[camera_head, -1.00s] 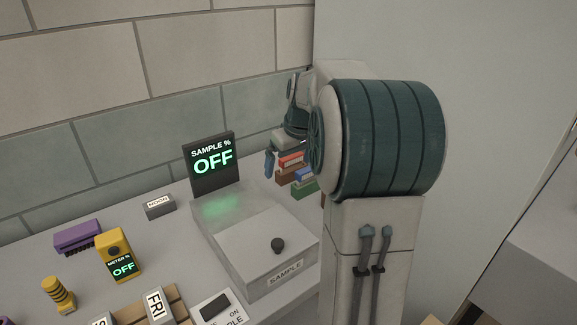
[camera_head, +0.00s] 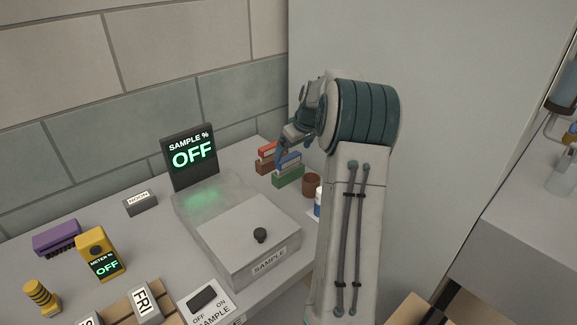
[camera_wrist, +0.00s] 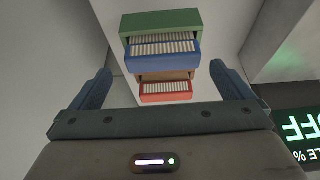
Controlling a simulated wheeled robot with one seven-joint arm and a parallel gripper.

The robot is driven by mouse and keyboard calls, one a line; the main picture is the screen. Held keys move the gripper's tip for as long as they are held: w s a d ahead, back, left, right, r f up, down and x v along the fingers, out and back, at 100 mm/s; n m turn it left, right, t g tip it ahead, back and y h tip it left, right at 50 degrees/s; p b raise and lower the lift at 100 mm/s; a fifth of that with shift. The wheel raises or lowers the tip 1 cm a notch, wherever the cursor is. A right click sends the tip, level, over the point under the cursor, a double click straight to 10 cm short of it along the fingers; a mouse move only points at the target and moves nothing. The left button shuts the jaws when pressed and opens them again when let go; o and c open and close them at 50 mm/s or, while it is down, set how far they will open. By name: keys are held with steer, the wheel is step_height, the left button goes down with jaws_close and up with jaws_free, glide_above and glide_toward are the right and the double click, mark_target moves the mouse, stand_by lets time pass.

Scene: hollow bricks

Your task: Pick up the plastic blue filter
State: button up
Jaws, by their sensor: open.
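The blue filter (camera_wrist: 163,55) is a small blue box with a row of white pieces in its open face. It sits partly out of a green hollow brick (camera_wrist: 160,22) at the top of the wrist view. In the head view the blue filter (camera_head: 289,160) shows above the green brick (camera_head: 289,176), below and beside my gripper (camera_head: 283,153). My gripper is open and empty; in the wrist view its blue fingers (camera_wrist: 161,72) stand either side, with the filter ahead between them. I cannot tell the exact gap.
A red filter (camera_wrist: 166,90) in a brown brick (camera_wrist: 150,76) lies close beside the green one. A brown cup (camera_head: 311,184) and a blue-white bottle (camera_head: 318,203) stand to the right. The grey sample box (camera_head: 230,222) and its OFF display (camera_head: 192,152) are to the left. A wall (camera_head: 260,110) rises behind.

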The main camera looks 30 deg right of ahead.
mark_target(289, 156)
steer(key=x, duration=0.5)
steer(key=shift+w+a+p, duration=0.1)
steer(key=shift+a+p, duration=0.05)
steer(key=shift+p, duration=0.15)
steer(key=c, duration=0.8)
steer(key=shift+c, duration=0.2)
